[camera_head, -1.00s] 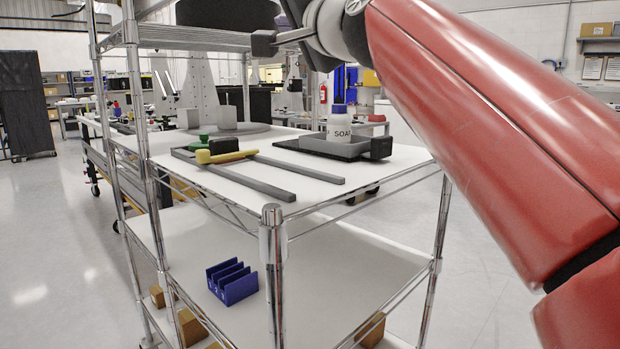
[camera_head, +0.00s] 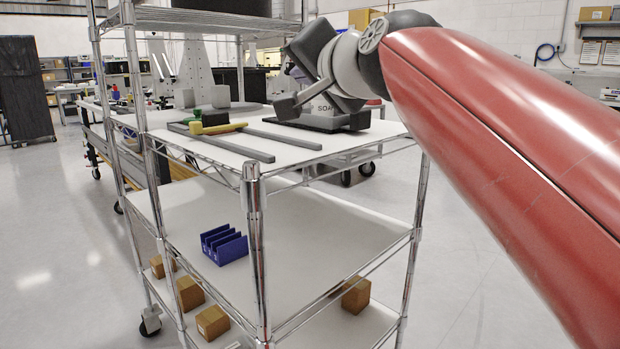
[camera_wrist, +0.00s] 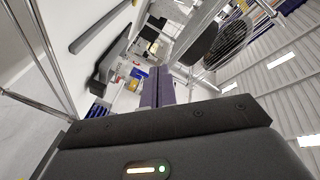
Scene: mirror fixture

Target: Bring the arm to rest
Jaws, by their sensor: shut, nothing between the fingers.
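My arm (camera_head: 500,130) reaches in from the right of the head view, a long red link with a grey wrist. Its end hangs in front of the upper part of a wire shelving unit (camera_head: 256,250). My gripper is dark grey; its fingertips show together in the wrist view (camera_wrist: 160,74), shut with nothing between them. In the head view the wrist overlaps the white soap bottle (camera_head: 321,106), hiding most of it. I cannot tell how far the gripper is from the bottle.
The top shelf (camera_head: 235,151) holds a dark tray (camera_head: 345,123), grey rails (camera_head: 238,147), a yellow piece (camera_head: 218,129) and grey blocks. A blue slotted holder (camera_head: 224,245) is on the middle shelf, with brown boxes (camera_head: 355,295) below. Metal posts stand near the arm. Floor at right is clear.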

